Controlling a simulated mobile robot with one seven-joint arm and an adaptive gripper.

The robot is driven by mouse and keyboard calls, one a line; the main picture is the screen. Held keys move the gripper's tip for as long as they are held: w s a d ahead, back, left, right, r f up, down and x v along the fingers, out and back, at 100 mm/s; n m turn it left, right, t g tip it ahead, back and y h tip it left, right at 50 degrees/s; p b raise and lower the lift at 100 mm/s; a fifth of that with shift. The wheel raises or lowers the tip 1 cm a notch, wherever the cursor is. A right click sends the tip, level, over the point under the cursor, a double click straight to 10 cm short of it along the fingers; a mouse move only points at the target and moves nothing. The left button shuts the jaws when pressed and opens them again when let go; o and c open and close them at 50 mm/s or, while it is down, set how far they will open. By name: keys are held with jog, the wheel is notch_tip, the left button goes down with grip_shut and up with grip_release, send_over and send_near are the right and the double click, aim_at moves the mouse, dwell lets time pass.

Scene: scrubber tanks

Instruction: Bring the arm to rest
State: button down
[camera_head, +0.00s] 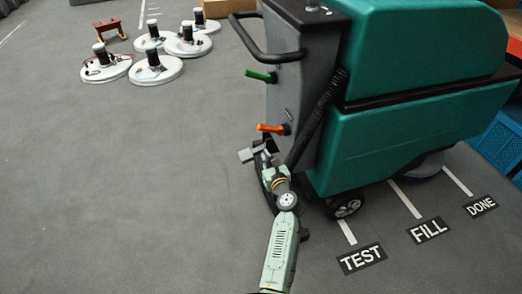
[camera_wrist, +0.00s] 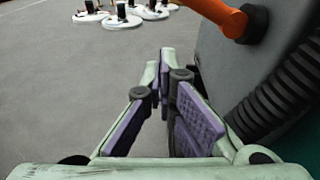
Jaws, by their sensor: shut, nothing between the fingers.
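My arm (camera_head: 281,250) reaches up from the bottom of the head view toward the rear of a green scrubber machine (camera_head: 405,130). My gripper (camera_wrist: 163,85) is shut and empty, its purple-padded fingers pointing forward in the wrist view. In the head view its end is small and lies close to the machine's grey rear panel, just below an orange lever (camera_head: 272,128). The orange lever also shows at the upper right of the wrist view (camera_wrist: 222,16), apart from the fingers. A green lever (camera_head: 261,76) sits higher on the panel.
A black ribbed hose (camera_head: 318,115) runs down the panel beside my gripper. A black handle loop (camera_head: 262,50) juts out above. Several white round discs (camera_head: 155,70) lie on the floor at the upper left. Floor labels include TEST (camera_head: 361,256). The grey floor to the left is clear.

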jog(key=shift+v, duration=0.75)
jog(key=shift+d, duration=0.1)
